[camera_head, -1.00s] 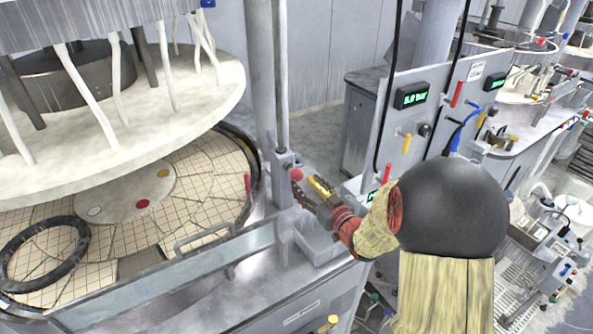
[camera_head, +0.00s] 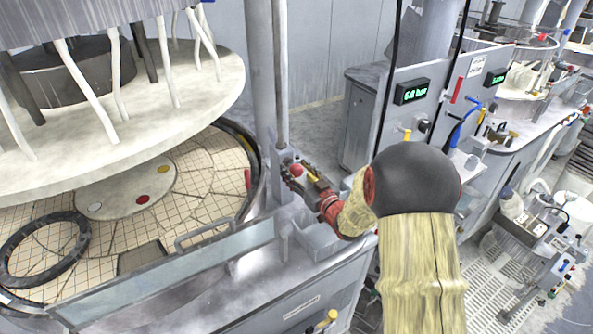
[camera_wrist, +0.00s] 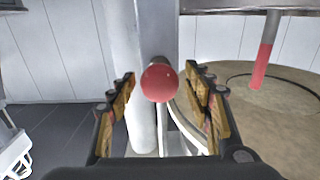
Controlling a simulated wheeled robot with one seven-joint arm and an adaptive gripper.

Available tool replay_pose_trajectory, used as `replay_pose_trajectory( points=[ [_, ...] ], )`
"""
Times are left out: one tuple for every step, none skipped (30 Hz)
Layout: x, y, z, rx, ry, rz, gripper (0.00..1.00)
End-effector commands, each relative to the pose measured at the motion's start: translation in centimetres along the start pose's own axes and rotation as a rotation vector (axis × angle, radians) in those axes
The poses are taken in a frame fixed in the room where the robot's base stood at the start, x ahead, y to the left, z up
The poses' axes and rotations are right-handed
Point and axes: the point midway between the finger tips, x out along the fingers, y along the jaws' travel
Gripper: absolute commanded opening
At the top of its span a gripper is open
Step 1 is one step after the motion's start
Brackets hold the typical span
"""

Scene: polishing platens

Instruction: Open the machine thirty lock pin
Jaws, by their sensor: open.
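The lock pin shows as a red ball knob (camera_wrist: 160,82) on the grey column bracket at the polishing machine's edge. In the wrist view it sits centred between the two wood-padded fingers of my gripper (camera_wrist: 165,105). The fingers are apart, one on each side, and I see no contact with the knob. In the head view my gripper (camera_head: 297,172) is at the bracket beside the column, with the red knob (camera_head: 296,170) partly behind the fingers. The pin's shaft is hidden behind the knob.
A red-handled lever (camera_wrist: 262,65) hangs to the right in the wrist view. The round tiled platen (camera_head: 210,170) lies left of the column, under a raised pale disc (camera_head: 130,130). A clear guard panel (camera_head: 170,275) and a control panel (camera_head: 410,110) flank my arm.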

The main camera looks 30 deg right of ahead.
Motion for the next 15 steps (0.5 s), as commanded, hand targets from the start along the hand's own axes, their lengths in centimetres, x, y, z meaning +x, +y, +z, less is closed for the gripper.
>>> replay_pose_trajectory(
  points=[
    [0.00, 0.00, -0.01, 0.000, 0.000, 0.000, 0.51],
    [-0.01, 0.01, -0.01, 0.000, 0.000, 0.000, 0.51],
    [-0.01, 0.01, -0.01, 0.000, 0.000, 0.000, 0.51],
    [-0.01, 0.01, -0.02, 0.000, 0.000, 0.000, 0.51],
    [-0.02, 0.01, -0.02, 0.000, 0.000, 0.000, 0.49],
    [-0.02, 0.01, -0.02, 0.000, 0.000, 0.000, 0.47],
    [-0.02, 0.02, -0.02, 0.000, 0.000, 0.000, 0.45],
    [-0.02, 0.02, -0.02, 0.000, 0.000, 0.000, 0.43],
    [-0.02, 0.02, -0.02, 0.000, 0.000, 0.000, 0.41],
    [-0.03, 0.02, -0.02, 0.000, 0.000, 0.000, 0.39],
    [-0.03, 0.02, -0.02, 0.000, 0.000, 0.000, 0.38],
    [-0.03, 0.02, -0.02, 0.000, 0.000, 0.000, 0.35],
    [-0.03, 0.02, -0.02, 0.000, 0.000, 0.000, 0.34],
    [-0.03, 0.02, -0.02, 0.000, 0.000, 0.000, 0.32],
    [-0.03, 0.02, -0.03, 0.000, 0.000, 0.000, 0.30]
  ],
)
